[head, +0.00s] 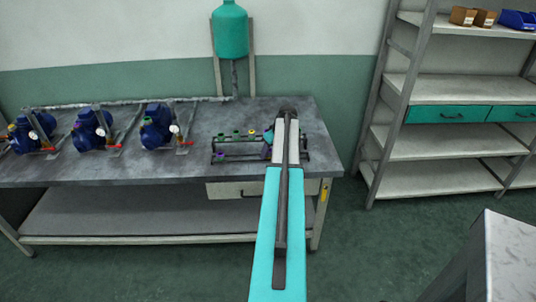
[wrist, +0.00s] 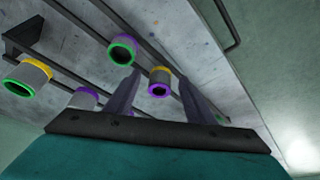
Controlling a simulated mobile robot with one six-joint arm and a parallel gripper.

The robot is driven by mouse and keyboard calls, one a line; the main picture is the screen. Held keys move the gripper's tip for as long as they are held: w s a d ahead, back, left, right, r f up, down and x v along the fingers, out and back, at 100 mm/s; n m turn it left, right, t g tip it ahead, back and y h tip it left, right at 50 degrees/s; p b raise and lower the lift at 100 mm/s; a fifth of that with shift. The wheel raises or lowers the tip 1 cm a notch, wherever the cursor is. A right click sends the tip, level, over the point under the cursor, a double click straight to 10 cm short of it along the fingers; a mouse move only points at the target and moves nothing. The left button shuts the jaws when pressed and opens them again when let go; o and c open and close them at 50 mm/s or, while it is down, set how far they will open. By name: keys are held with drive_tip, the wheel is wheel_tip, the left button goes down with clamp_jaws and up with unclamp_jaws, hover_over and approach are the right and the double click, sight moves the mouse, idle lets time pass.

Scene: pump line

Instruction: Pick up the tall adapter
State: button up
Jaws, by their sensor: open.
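Several short grey cylinder adapters with coloured rims sit in a dark rack (head: 238,157) on the bench; I cannot tell for sure which is the tall one. In the wrist view, my gripper (wrist: 160,77) is open, with an adapter with a yellow rim and purple end ring (wrist: 160,83) showing between its fingers. I see no clear contact with it. Beside it are a purple-and-green adapter (wrist: 122,50), a yellow-and-green adapter (wrist: 27,77) and a purple-rimmed adapter (wrist: 84,98) partly hidden by my gripper. In the head view my arm hides the rack's right part.
The grey bench (head: 200,172) carries blue pumps (head: 92,130) along a pipe at the left. A teal tank (head: 230,32) hangs behind. A shelf unit (head: 440,90) stands at the right, and a pale table (head: 510,245) at the lower right.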

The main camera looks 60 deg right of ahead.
sight(270, 151)
drive_tip(key=shift+c, duration=0.2)
idle(0.3)
drive_tip(key=c, duration=1.1)
drive_tip(key=shift+r, duration=0.15)
drive_tip(key=shift+c, duration=0.2)
drive_tip(key=shift+r+b, duration=0.6)
drive_tip(key=shift+r, duration=0.95)
drive_tip(key=s+a+b, duration=0.1)
drive_tip(key=s+a, duration=0.2)
drive_tip(key=s, duration=0.4)
drive_tip(key=s+a+r+b, duration=0.1)
drive_tip(key=s+a+b, duration=0.1)
drive_tip(key=s+a, duration=0.2)
drive_tip(key=s, duration=0.3)
drive_tip(key=shift+s+r, duration=0.15)
drive_tip(key=shift+r, duration=0.15)
drive_tip(key=shift+a, duration=0.1)
